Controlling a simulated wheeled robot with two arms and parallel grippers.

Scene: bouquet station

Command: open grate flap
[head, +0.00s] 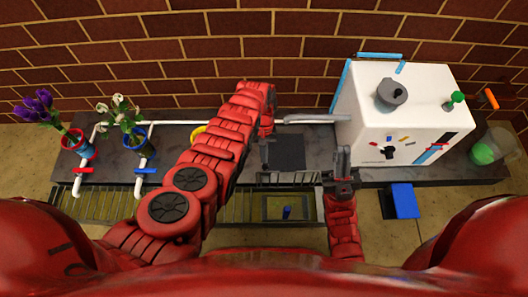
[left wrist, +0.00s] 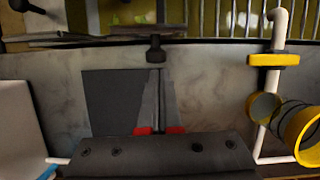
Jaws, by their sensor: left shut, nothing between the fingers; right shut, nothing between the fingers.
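The grate (head: 130,203) runs along the front of the dark counter and also shows at the top of the left wrist view (left wrist: 225,18). The grate flap (head: 288,178) appears as a narrow dark barred strip, seen nearly edge-on and apparently raised, behind a yellowish opening (head: 272,207). In the left wrist view, a dark knob-like part (left wrist: 155,48) sits by the flap's edge. My left gripper (head: 265,135) is shut and empty above the counter behind the flap; its fingers also show in the left wrist view (left wrist: 159,78). My right gripper (head: 343,160) is shut and empty beside the flap's right end.
A white machine (head: 395,105) stands to the right, with a blue block (head: 403,200) in front. White pipes with a red valve (head: 83,170) and a blue valve (head: 146,171) are left, near two flower cups. A dark square plate (head: 285,152) lies on the counter.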

